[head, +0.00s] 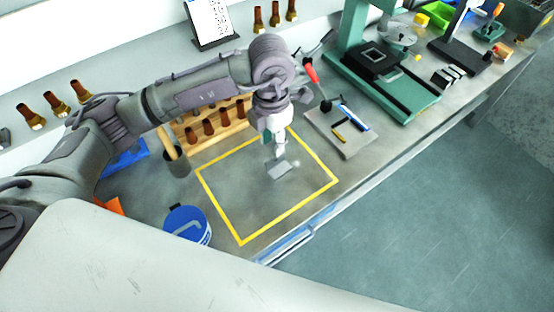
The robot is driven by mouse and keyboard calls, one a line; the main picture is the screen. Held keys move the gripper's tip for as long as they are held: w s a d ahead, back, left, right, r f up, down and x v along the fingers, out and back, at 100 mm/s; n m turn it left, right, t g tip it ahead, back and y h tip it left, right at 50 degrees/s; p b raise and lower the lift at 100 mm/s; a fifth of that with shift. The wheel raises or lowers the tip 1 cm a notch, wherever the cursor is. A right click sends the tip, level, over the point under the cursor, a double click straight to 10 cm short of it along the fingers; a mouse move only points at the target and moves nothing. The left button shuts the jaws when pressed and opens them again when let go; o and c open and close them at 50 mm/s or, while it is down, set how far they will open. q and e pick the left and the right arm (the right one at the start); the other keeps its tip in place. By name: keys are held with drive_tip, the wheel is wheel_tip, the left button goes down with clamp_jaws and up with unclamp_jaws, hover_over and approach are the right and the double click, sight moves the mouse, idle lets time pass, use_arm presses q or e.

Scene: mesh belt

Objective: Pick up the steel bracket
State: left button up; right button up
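The steel bracket (281,169) is a small grey metal piece inside the yellow-outlined square on the bench. My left arm reaches in from the left, and my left gripper (275,143) points down directly above the bracket. The gripper covers the bracket's upper end. The fingers are small and blurred against the grey top, so I cannot tell whether they are open or closed, or whether they touch the bracket. My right gripper is not in view.
A wooden rack of brown-tipped pieces (209,126) stands behind the square. A blue tub (187,225) sits at its left front. A grey plate with tools (342,131) lies to the right, beside a green drill press (400,93). The yellow square (239,225) is otherwise clear.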

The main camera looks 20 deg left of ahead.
sight(280, 165)
use_arm(q)
wheel_tip(280, 165, down, 2)
drive_tip(key=shift+w+f+p, duration=0.1)
drive_tip(key=shift+p, duration=0.3)
drive_tip(key=f, duration=0.1)
drive_tip(key=f+p, duration=0.1)
drive_tip(key=f, duration=0.1)
drive_tip(key=shift+d+f+p, duration=0.25)
drive_tip(key=shift+d+p, duration=0.05)
drive_tip(key=shift+f, duration=0.45)
drive_tip(key=c, duration=0.5)
clamp_jaws()
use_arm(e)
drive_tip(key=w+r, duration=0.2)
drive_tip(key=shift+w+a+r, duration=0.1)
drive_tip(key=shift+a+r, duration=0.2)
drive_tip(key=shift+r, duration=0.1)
